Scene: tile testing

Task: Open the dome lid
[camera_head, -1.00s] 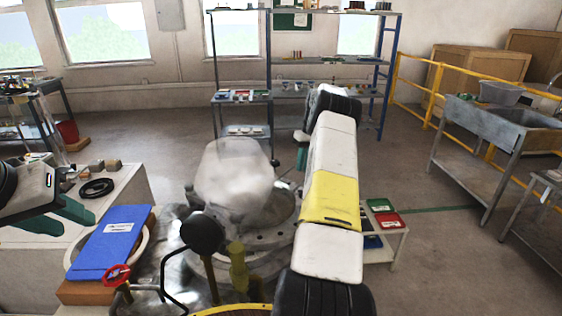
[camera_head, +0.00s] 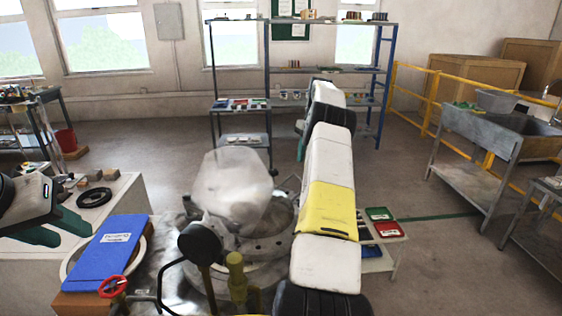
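The dome lid (camera_head: 235,188) is a pale, see-through dome left of centre in the head view. It stands over the round metal flange of a vessel (camera_head: 262,255). It looks tilted over the flange, but its seat and hinge are hard to make out. My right arm reaches forward just right of the dome. Its gripper (camera_head: 302,145) is mostly hidden behind the arm, with only a bit of green showing beyond and right of the dome. My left gripper (camera_head: 58,230) is at the far left, empty, with its green fingers apart, well away from the dome.
A black knob (camera_head: 200,242) and an olive-yellow fitting (camera_head: 237,275) stand before the vessel. A low stand with green and red trays (camera_head: 389,230) is right of my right arm.

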